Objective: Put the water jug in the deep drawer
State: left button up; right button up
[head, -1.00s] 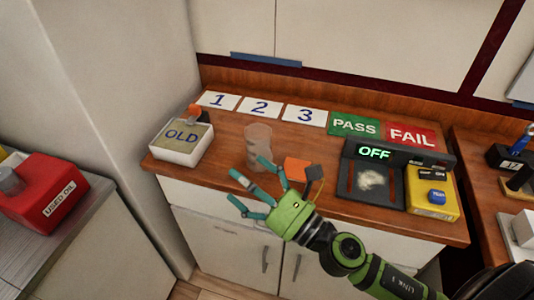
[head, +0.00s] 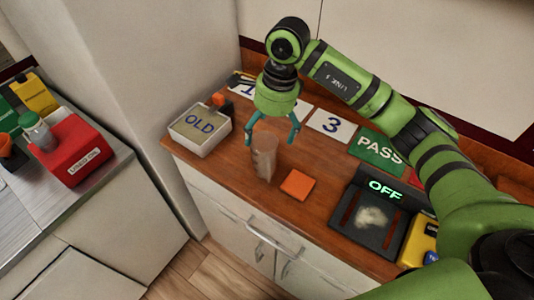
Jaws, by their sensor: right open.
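A translucent brownish vessel that looks like the water jug (head: 263,160) stands upright on the wooden counter, left of an orange square. My right gripper (head: 270,137) points down with its two teal fingers spread and empty. In the picture it is just above the jug's top, and the fingers are to either side of its rim. I cannot tell whether they touch it. White drawer fronts (head: 222,207) are below the counter's edge and look shut; I cannot tell which one is the deep drawer. My left gripper is out of view.
An "OLD" tray (head: 200,140) stands at left on the counter. The orange square (head: 297,184), a green PASS card (head: 377,152) and an OFF device (head: 368,213) lie to the right. A red used-oil container (head: 72,150) is on a separate bench at left.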

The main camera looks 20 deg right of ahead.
aim_at(263, 150)
jog(key=f+p, duration=0.2)
jog(key=a+f+p, duration=0.1)
jog(key=f, duration=0.2)
jog(key=shift+s+a+f+p, duration=0.1)
jog(key=shift+s+f+p, duration=0.1)
jog(key=shift+f+p, duration=0.2)
jog(key=shift+w+a+f, duration=0.1)
jog(key=shift+a+f, duration=0.05)
jog(key=shift+f, duration=0.35)
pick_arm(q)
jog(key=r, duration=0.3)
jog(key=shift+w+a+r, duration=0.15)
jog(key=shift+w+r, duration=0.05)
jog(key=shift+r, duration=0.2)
pick_arm(e)
jog(key=c, duration=1.3)
